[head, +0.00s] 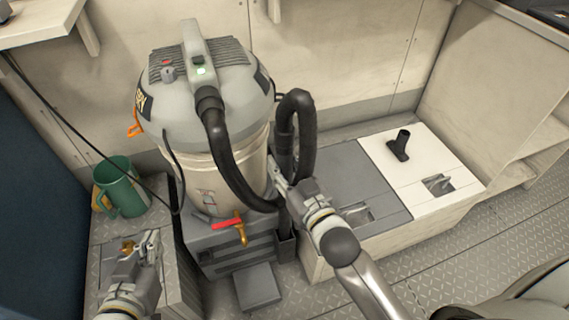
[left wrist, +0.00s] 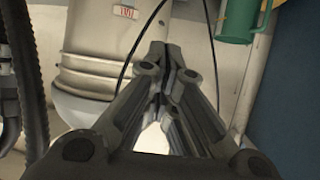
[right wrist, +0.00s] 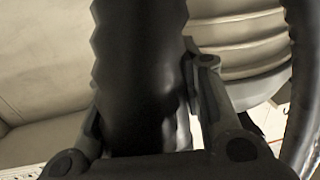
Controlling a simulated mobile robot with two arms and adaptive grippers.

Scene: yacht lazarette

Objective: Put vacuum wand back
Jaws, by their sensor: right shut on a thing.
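The vacuum (head: 205,115) is a grey and beige canister on a dark grey base. Its black ribbed hose (head: 232,165) loops down the front and up to the black wand (head: 285,150), which stands about upright at the canister's right side. My right gripper (head: 284,190) is shut around the black ribbed tube (right wrist: 140,75), seen between its fingers in the right wrist view. A dark narrow holder (head: 287,247) is below; whether the wand's lower end sits inside it is unclear. My left gripper (head: 128,246) is shut and empty, its tips together in the left wrist view (left wrist: 165,60).
A green mug (head: 121,188) stands left of the vacuum. A red-handled brass valve (head: 238,226) is at the base front. Right are a grey hatch (head: 345,175) and a white hatch (head: 410,165) with a black nozzle (head: 399,147). The tread-plate floor (head: 440,250) is clear.

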